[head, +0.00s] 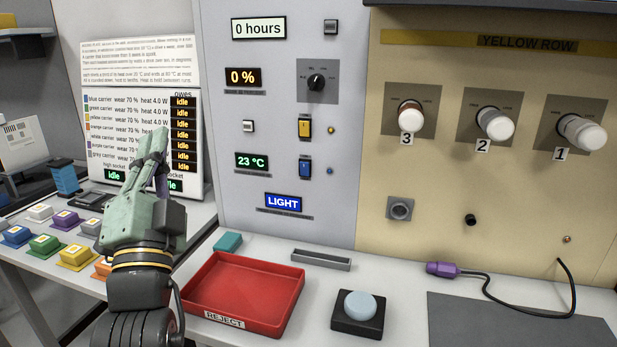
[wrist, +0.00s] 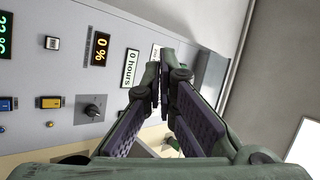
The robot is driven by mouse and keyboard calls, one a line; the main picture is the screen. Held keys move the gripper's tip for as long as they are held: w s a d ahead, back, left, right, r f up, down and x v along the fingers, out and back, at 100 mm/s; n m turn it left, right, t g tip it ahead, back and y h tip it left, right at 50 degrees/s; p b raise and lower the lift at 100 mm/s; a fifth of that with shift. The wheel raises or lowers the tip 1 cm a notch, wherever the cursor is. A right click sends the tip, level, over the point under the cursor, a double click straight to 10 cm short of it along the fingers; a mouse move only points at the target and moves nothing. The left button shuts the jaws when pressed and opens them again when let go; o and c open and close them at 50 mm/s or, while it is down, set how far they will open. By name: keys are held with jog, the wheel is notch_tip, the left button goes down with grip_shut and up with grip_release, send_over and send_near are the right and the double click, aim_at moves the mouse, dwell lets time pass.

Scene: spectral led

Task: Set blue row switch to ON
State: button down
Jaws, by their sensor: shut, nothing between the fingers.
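The blue switch (head: 305,168) is on the grey panel in the head view, below a yellow switch (head: 305,128). A small blue lamp (head: 330,171) is to its right. The blue switch also shows at the left edge of the wrist view (wrist: 5,104). I cannot tell which way its rocker is set. My gripper (head: 158,142) is shut and empty, pointing up in front of the carrier status board, left of the grey panel. Its fingertips also show in the wrist view (wrist: 160,82), apart from the switch.
A black knob (head: 317,82) and lit displays are on the same panel. Coloured carriers stand at the left.

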jog(key=w+d+f+m+g+h+b, duration=0.1)
jog(key=w+d+f+m+g+h, duration=0.2)
jog(key=d+f+m+h, duration=0.3)
jog(key=w+d+f+m+g+h, duration=0.3)
jog(key=d+f+m+h, duration=0.15)
jog(key=d+f, duration=0.3)
jog(key=p, duration=0.5)
send_near(304, 169)
jog(key=shift+m, duration=0.35)
jog(key=w+r, duration=0.2)
jog(key=w, duration=0.1)
jog(key=w+d+r, duration=0.1)
jog(key=w, duration=0.1)
jog(key=shift+d, duration=0.1)
jog(key=shift+w+d, duration=0.2)
jog(key=shift+w, duration=0.5)
jog(key=shift+r, duration=0.1)
